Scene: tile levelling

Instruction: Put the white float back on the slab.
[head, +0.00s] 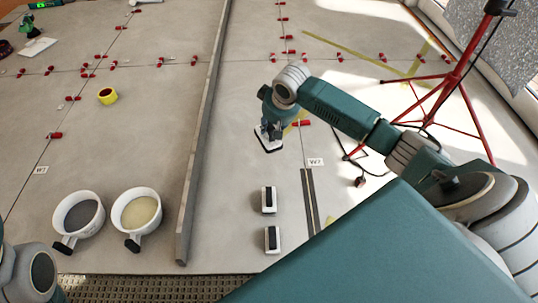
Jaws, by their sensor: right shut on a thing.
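My right gripper (270,128) is over the light grey slab floor (235,185), right of the long grey straightedge. It is shut on the white float (269,144), a flat white plate with a dark edge, held below the fingers. The upper part of the float is hidden by the gripper. I cannot tell for sure whether the float touches the slab or hangs just above it. Only a piece of my left arm shows at the lower left corner; its gripper is out of view.
Two black-and-white blocks (268,199) (272,240) lie below the float, beside dark strips (311,199). A grey straightedge bar (204,130), two buckets (78,216) (137,213), a yellow cup (107,96) and several red clips stand left. A red tripod (462,75) stands right.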

